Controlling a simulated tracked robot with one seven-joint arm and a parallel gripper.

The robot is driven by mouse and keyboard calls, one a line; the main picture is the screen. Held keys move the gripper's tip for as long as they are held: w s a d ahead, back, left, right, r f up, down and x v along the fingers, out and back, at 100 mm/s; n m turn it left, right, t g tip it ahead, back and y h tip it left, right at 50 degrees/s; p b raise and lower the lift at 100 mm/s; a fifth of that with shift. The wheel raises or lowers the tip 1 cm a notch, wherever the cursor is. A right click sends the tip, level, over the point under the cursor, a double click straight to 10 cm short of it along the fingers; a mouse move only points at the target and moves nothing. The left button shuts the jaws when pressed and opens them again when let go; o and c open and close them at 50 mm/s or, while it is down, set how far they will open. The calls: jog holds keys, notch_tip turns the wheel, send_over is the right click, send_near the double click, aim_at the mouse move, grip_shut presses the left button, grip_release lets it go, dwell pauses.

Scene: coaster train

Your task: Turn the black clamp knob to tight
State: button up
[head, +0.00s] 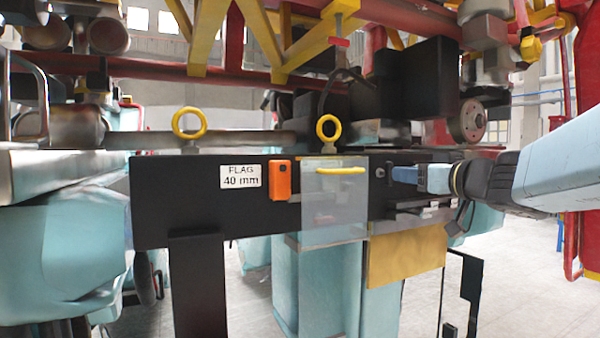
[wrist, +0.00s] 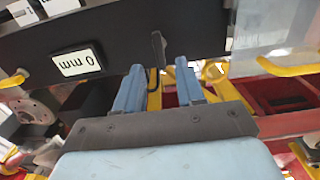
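The black clamp knob (wrist: 158,48) appears in the wrist view as a narrow dark bar standing out from the black beam. In the head view a small dark knob (head: 379,172) shows on the beam's face, just left of my fingertips. My gripper (wrist: 159,66) is open, with its two blue fingers apart and the bar between and slightly beyond their tips. I see no clear contact. In the head view my gripper (head: 398,174) reaches in from the right, its fingers overlapping. The knob's turn marking cannot be read.
The black beam (head: 155,215) carries a "FLAG 40 mm" label (head: 240,176), an orange block (head: 280,180) and a clear cover (head: 335,215) with a yellow handle (head: 340,170). Yellow rings (head: 190,123) stand above it. A tan plate (head: 405,258) hangs below my gripper.

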aim_at(389, 172)
jog(key=x, duration=0.6)
jog(key=shift+w+a, duration=0.15)
jog(key=shift+w, duration=0.2)
grip_shut()
